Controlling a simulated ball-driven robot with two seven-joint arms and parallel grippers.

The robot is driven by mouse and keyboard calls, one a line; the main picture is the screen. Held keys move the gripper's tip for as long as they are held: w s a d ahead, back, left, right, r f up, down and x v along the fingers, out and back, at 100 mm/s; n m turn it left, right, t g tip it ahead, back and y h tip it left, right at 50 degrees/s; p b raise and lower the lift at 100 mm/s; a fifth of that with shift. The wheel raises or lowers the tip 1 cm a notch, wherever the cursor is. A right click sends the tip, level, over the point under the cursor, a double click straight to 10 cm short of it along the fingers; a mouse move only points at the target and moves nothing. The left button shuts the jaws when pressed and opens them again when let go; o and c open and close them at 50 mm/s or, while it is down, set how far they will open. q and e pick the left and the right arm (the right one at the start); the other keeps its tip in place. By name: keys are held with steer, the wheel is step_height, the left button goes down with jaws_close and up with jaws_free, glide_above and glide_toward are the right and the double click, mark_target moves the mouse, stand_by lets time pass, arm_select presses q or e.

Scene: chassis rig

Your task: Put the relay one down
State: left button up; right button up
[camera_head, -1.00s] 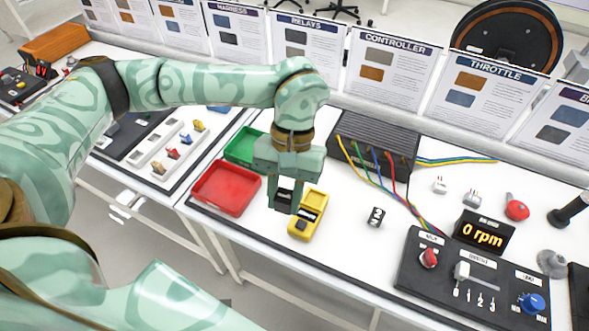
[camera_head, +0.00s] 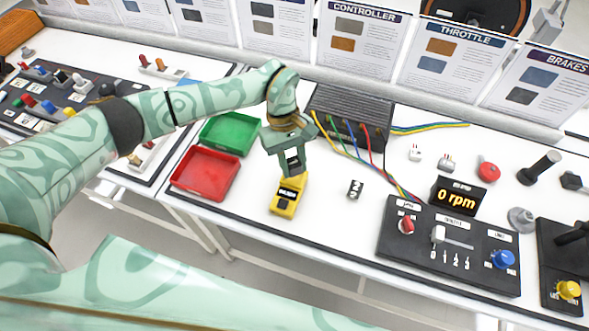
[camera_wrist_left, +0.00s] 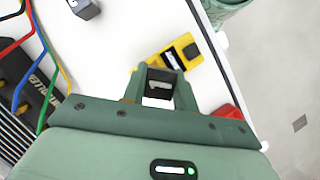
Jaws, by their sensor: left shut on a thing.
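My left gripper (camera_head: 292,163) is shut on a small black block with a pale face, which shows between the fingers in the left wrist view (camera_wrist_left: 158,87). I take it to be relay one, but its marking is not readable. The gripper is just behind the yellow tester (camera_head: 283,206), apparently above the white table. The tester also shows beyond the fingers in the left wrist view (camera_wrist_left: 188,51). Another small black block with white markings (camera_head: 355,189) stands on the table to the right. My right gripper is not in view.
A red tray (camera_head: 205,173) and a green tray (camera_head: 230,133) lie left of the tester. A finned controller (camera_head: 350,115) with coloured wires stands behind. A control panel (camera_head: 450,246) and a 0 rpm display (camera_head: 458,196) are to the right. White table around the black block is clear.

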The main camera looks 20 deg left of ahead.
mark_target(294, 170)
arm_select(q)
steer(key=shift+w+f, duration=0.45)
steer(key=shift+f, duration=0.1)
step_height(294, 170, down, 3)
steer(key=shift+r+b, duration=0.2)
steer(key=shift+b, duration=0.2)
steer(key=shift+f, duration=0.25)
jaws_close()
steer(key=o, duration=1)
jaws_free()
steer(key=shift+a+f, duration=0.1)
steer(key=shift+c, duration=0.2)
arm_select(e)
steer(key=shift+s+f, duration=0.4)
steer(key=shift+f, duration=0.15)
arm_select(q)
steer(key=shift+w+r, duration=0.1)
steer(key=shift+r, duration=0.15)
steer(key=p+v, duration=0.1)
steer(key=v, duration=1)
steer(key=shift+r, duration=0.35)
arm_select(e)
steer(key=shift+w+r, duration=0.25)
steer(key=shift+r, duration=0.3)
arm_select(q)
steer(key=shift+a, duration=0.15)
